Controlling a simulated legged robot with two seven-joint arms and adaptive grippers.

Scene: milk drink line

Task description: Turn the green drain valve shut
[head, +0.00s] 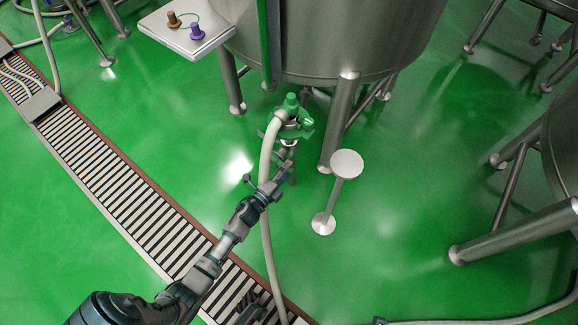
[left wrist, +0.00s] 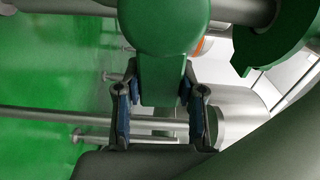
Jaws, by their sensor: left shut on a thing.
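The green drain valve (head: 292,122) sits below the steel tank, with a pale hose joined to it. My left gripper (head: 283,174) reaches up to it from the lower left. In the left wrist view the valve's round green hub (left wrist: 163,25) fills the top middle, and a flat green handle (left wrist: 162,82) runs down from it. The fingers of my left gripper (left wrist: 161,112) stand on both sides of this handle and are shut on it. A dark part at the bottom edge of the head view may be my right gripper (head: 251,308); its jaws are unclear.
The steel tank (head: 330,35) stands on several legs around the valve. A small round-topped steel stand (head: 346,164) is to the right. The pale hose (head: 267,220) runs down past my left gripper. A floor drain grate (head: 100,165) crosses the left.

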